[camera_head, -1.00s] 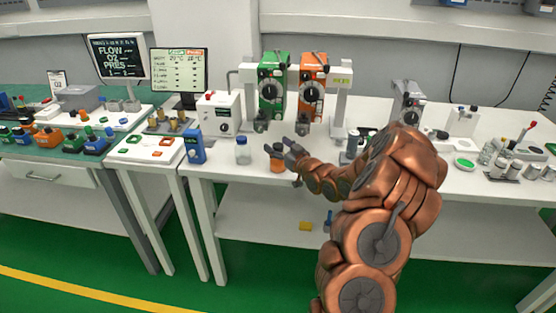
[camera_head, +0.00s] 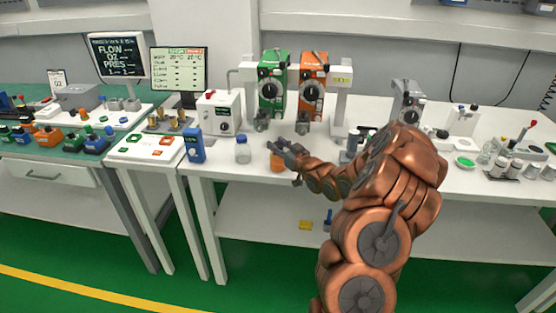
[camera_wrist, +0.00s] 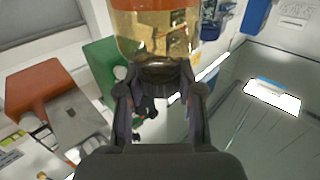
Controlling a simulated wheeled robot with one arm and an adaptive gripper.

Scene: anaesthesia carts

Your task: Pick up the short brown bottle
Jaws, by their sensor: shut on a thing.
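The short brown bottle (camera_head: 277,163) is upright at the front of the white table, an amber and orange body low beside my gripper (camera_head: 280,147). In the wrist view the bottle (camera_wrist: 155,32) fills the top middle, with glassy amber walls and an orange band at the upper edge. My gripper (camera_wrist: 160,78) is shut on its narrow dark end, one finger on each side. The fingers hide the bottle's top in the head view. I cannot tell whether its base touches the table.
A clear bottle with a blue cap (camera_head: 243,150) and a blue box (camera_head: 194,146) stand to the left. Green (camera_head: 271,85) and orange (camera_head: 312,88) vaporizers stand behind. The white tabletop (camera_head: 232,171) is clear along its front edge.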

